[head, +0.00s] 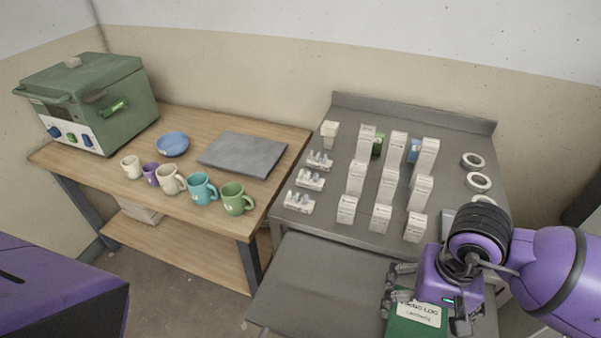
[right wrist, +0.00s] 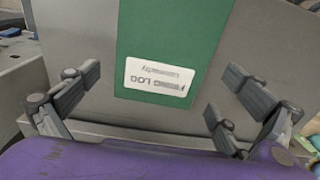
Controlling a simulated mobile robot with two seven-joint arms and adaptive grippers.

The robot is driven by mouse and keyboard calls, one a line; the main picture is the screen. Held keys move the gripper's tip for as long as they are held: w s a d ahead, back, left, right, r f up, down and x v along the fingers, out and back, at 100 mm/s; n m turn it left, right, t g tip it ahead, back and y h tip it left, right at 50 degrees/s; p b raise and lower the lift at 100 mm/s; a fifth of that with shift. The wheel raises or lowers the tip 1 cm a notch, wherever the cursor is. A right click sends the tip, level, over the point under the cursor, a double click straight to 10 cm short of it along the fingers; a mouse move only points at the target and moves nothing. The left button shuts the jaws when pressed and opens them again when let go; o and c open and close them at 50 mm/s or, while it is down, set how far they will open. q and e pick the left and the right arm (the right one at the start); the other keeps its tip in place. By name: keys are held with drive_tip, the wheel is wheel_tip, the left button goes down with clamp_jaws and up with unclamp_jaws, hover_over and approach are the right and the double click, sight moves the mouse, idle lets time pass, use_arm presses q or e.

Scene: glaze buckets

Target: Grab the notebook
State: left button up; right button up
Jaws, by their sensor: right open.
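The notebook (head: 402,327) is green with a white label that reads LOG. It lies on the grey lower surface at the bottom right of the head view, partly hidden by my right gripper. In the right wrist view the notebook (right wrist: 165,45) runs from the top edge to mid-frame. My right gripper (head: 428,300) is open above it. In the right wrist view, the spread fingers of the right gripper (right wrist: 165,85) stand to either side of the notebook, apart from it, with nothing held. My left gripper is not in view.
A grey lower surface (head: 300,285) is clear left of the notebook. Behind it a metal table (head: 335,225) holds several white boxes (head: 389,183) and white rings (head: 478,181). A wooden table (head: 285,140) at left holds mugs (head: 202,190), a blue bowl (head: 172,144) and a green machine (head: 90,100).

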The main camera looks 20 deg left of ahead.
drive_tip(key=shift+f, duration=1.05)
drive_tip(key=c, duration=1.5)
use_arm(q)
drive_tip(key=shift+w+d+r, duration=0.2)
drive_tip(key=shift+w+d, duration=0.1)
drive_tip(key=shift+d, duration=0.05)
use_arm(e)
drive_tip(key=shift+r, duration=0.1)
